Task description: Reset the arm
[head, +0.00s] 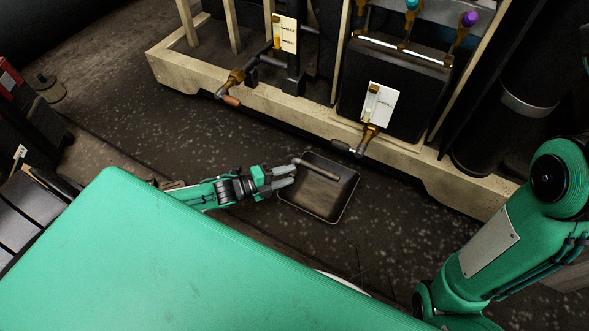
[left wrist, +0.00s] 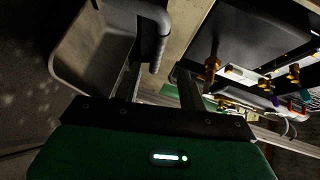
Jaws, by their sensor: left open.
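My left gripper (head: 286,175) is low over the floor beside the left edge of a shallow dark tray (head: 318,203). Its jaws are open. A short grey-brown pipe-like piece (head: 319,171) shows across the upper part of the tray, close to the fingertips; I cannot tell whether it touches them. In the left wrist view the two fingers (left wrist: 160,85) are apart, with the tray (left wrist: 70,70) at upper left and a bent grey pipe (left wrist: 158,35) beyond them. My right arm shows at the right of the head view, but its gripper is out of frame.
A cream-framed machine (head: 290,117) stands behind the tray, with brass valves, a lower valve (head: 369,135) and white tags (head: 381,104). A dark cylinder (head: 520,90) is at right. A red and black object (head: 25,95) stands at far left. Floor left of the tray is clear.

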